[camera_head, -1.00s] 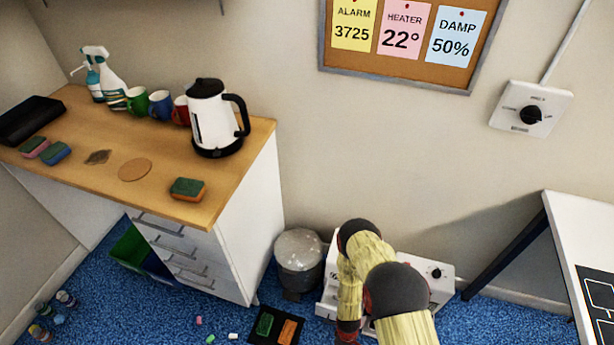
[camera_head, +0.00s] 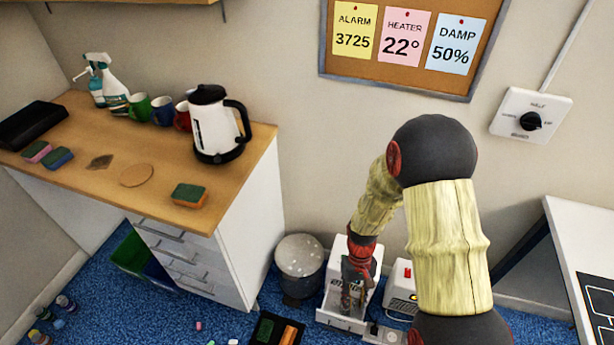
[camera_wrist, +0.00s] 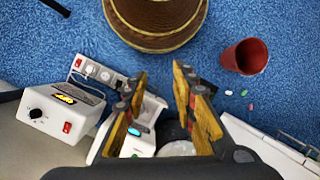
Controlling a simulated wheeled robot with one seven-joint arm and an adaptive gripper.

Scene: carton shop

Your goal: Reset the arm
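My arm shows in the head view, its yellow-sleeved links raised and bent, with my gripper (camera_head: 350,292) pointing down in front of a small white appliance (camera_head: 358,256) on the floor. In the wrist view my gripper (camera_wrist: 160,78) has its two yellow-padded fingers apart, with nothing held between them. Beyond the fingers, a white device with a lit blue spot (camera_wrist: 137,130) shows in part. The fingers hide some of it.
A second white box with a red switch (camera_head: 402,285) and a power strip (camera_wrist: 98,72) are close by. A grey bin (camera_head: 299,262) and a wooden counter (camera_head: 137,150) stand left. A white table (camera_head: 585,240) is right. The wrist view shows a red cup (camera_wrist: 245,56) and a brown round basket (camera_wrist: 155,22).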

